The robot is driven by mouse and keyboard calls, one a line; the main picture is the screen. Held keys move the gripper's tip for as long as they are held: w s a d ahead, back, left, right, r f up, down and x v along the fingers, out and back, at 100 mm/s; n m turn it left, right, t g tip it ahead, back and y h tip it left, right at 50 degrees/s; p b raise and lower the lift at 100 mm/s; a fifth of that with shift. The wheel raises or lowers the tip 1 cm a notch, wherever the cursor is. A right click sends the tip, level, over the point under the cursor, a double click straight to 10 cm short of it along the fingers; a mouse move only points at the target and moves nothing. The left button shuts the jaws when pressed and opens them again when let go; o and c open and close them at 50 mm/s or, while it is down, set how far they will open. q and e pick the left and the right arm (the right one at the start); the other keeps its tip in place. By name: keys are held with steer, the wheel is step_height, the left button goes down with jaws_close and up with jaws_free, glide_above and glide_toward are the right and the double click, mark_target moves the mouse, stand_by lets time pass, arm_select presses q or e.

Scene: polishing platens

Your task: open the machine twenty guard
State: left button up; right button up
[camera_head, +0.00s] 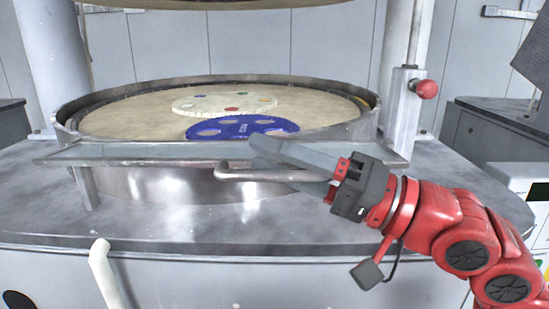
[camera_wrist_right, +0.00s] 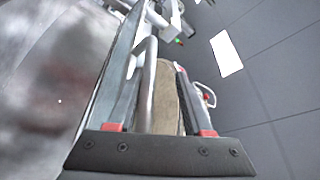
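The guard (camera_head: 130,153) is a long, thin, glassy panel in a metal frame. It lies across the front of the round basin at about rim height. Its bent metal handle (camera_head: 240,174) sticks out at the front, right of the middle. My right gripper (camera_head: 270,162) is at the handle, with its grey fingers pointing left. In the right wrist view the handle bar (camera_wrist_right: 148,82) runs between the two spread fingers, nearer the left one; I cannot tell whether it touches. My left gripper is not in view.
Behind the guard, the basin (camera_head: 222,184) holds a blue disc (camera_head: 232,129) and a cream disc (camera_head: 205,104) with coloured spots. A post with a red knob (camera_head: 427,89) stands right of the basin. A white pipe (camera_head: 103,270) rises at the front left.

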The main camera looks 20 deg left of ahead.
stand_by(0.4)
steer(key=v, duration=1.7)
steer(key=shift+d, duration=0.25)
